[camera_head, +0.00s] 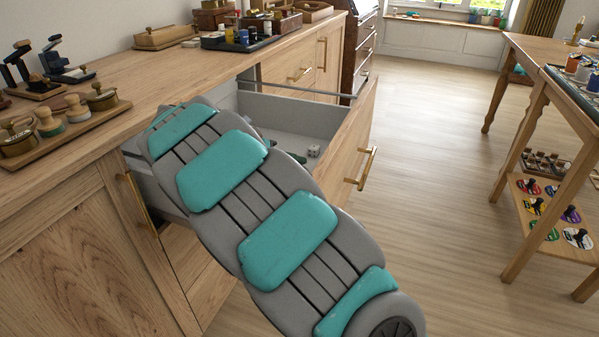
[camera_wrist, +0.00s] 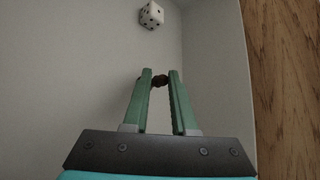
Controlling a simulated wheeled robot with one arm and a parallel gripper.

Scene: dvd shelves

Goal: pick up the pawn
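In the wrist view a small dark brown piece (camera_wrist: 159,81), which looks like the pawn, sits between the tips of my gripper's two green fingers (camera_wrist: 160,76). It fills most of the narrow gap between them. I cannot tell whether the fingers press on it or only stand on both sides of it. Its lower part is hard to make out. My gripper is down inside the open grey drawer (camera_head: 292,112).
A white die (camera_wrist: 151,15) lies on the drawer floor beyond the fingertips; it also shows in the head view (camera_head: 313,150). The drawer's wooden front (camera_wrist: 280,90) is close on the right. The wooden counter (camera_head: 130,85) with stamps and trays stands on the left.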

